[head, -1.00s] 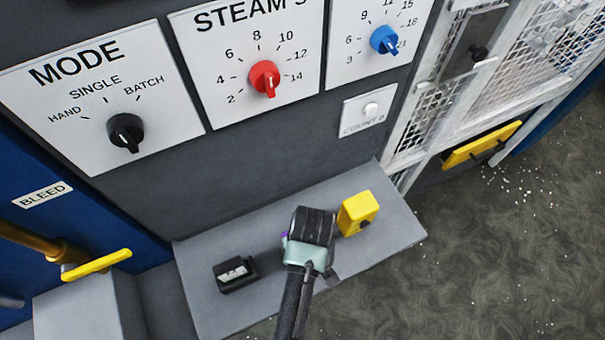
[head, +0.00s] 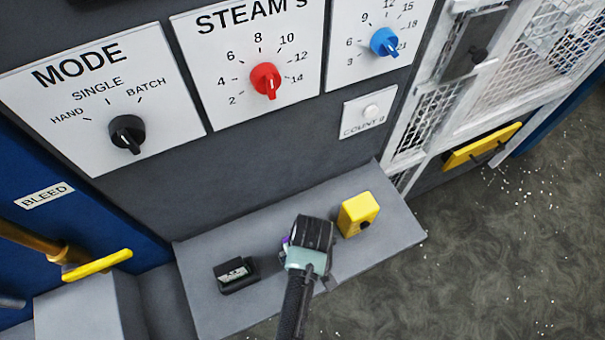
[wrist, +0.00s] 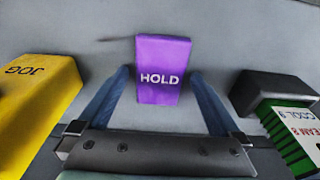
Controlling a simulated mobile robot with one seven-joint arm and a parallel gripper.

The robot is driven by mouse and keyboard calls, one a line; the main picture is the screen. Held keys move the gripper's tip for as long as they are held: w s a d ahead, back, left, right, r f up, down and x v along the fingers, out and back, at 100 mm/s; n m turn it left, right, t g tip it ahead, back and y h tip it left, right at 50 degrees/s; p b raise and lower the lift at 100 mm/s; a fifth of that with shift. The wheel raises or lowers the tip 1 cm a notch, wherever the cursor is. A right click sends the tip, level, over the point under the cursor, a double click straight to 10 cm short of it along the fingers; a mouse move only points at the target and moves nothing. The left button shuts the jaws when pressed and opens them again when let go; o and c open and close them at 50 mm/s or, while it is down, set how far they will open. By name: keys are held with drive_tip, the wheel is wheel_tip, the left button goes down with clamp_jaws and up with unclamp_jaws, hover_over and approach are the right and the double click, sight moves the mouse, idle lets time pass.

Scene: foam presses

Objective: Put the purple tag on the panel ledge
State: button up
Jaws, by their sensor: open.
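The purple tag (wrist: 161,70), marked HOLD, lies on the grey panel ledge (wrist: 215,50) in the wrist view. My gripper (wrist: 160,80) is open, with one finger on each side of the tag and a small gap showing at both sides. In the head view my gripper (head: 310,235) is low over the panel ledge (head: 205,300). There it hides nearly all of the tag; only a sliver of purple (head: 285,241) shows at its left.
A yellow JOG box (head: 358,212) stands on the ledge to the right of my gripper. A black holder with cards (head: 236,275) stands to the left. The panel with knobs (head: 265,80) rises behind. Bare ledge shows between the holder and my gripper.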

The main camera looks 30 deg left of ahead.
wheel_tip(320, 180, up, 12)
drive_tip(key=s+d, duration=0.1)
drive_tip(key=d, duration=0.1)
drive_tip(key=w+d+r+m+t, duration=0.1)
drive_tip(key=w+r+m+t, duration=0.1)
drive_tip(key=w+r+t, duration=0.9)
drive_tip(key=w+d+r+m+t, duration=0.1)
drive_tip(key=w+r+m, duration=0.2)
drive_tip(key=w+r, duration=0.95)
drive_tip(key=s+d+r+m+t, duration=0.1)
drive_tip(key=s+d+r+t, duration=0.15)
drive_tip(key=r, duration=0.75)
drive_tip(key=s+d+r+m+t, duration=0.1)
drive_tip(key=s+r+t, duration=0.2)
drive_tip(key=r, duration=0.7)
drive_tip(key=s+d+r+m+t+h, duration=0.1)
drive_tip(key=s+r+t, duration=0.3)
drive_tip(key=r, duration=0.6)
drive_tip(key=s+d+r+m+t, duration=0.2)
drive_tip(key=s+r+t, duration=0.2)
drive_tip(key=s+r, duration=0.3)
wheel_tip(320, 180, up, 4)
drive_tip(key=shift+s+d+f+m+t+h+b, duration=0.1)
drive_tip(key=shift+s+d+m+t+h+b, duration=0.2)
drive_tip(key=shift+s+d+t+h+b, duration=0.1)
wheel_tip(320, 180, down, 7)
drive_tip(key=b, duration=0.6)
drive_tip(key=shift+w+b, duration=0.15)
drive_tip(key=shift+b, duration=0.25)
